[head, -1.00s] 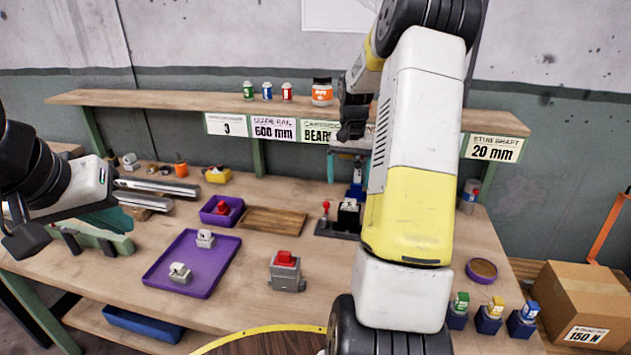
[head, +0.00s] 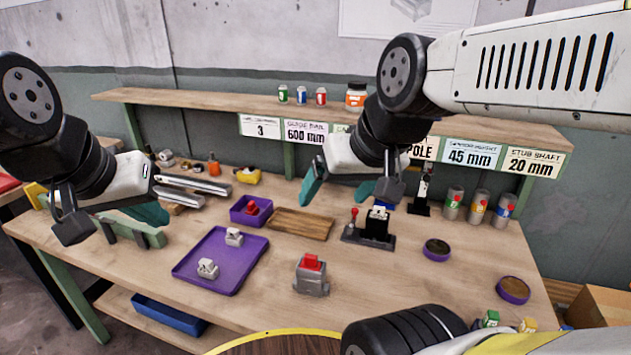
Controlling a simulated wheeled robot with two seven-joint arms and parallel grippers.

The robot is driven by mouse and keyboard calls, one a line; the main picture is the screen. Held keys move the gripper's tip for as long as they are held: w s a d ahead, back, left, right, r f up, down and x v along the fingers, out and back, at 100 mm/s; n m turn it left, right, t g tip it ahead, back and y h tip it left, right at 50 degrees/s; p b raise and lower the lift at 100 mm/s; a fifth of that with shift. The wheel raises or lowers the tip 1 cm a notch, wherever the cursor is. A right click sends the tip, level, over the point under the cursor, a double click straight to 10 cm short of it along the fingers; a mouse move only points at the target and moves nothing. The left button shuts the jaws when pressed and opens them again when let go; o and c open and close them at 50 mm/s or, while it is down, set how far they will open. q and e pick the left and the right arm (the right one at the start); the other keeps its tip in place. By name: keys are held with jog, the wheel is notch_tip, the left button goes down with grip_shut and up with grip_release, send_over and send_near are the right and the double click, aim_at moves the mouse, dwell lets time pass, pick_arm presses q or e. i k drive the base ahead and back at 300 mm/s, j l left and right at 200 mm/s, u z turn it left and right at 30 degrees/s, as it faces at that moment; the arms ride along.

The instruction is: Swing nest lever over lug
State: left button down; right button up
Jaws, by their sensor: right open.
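A dark nest fixture (head: 368,238) stands on the bench right of centre. Its lever (head: 354,214) with a red knob stands upright at the fixture's left side. A small white-topped block (head: 379,212), perhaps the part with the lug, sits in the black nest. The lug itself is too small to make out. My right gripper (head: 340,190) is open and empty, above and behind the fixture, partly overlapping it in the head view. My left gripper (head: 110,222) is open and empty over the bench's left end, far from the fixture.
A purple tray (head: 203,282) holds two pale blocks. A grey block with a red top (head: 311,275) stands in front of the fixture. A purple bin (head: 240,212), wooden board (head: 300,224) and round purple dishes (head: 513,289) lie around. A shelf (head: 230,103) runs behind.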

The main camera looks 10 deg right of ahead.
aim_at(354, 211)
jog(key=i+j+z, duration=0.1)
jog(key=z, duration=0.95)
jog(key=i+j, duration=0.05)
jog(key=i, duration=0.05)
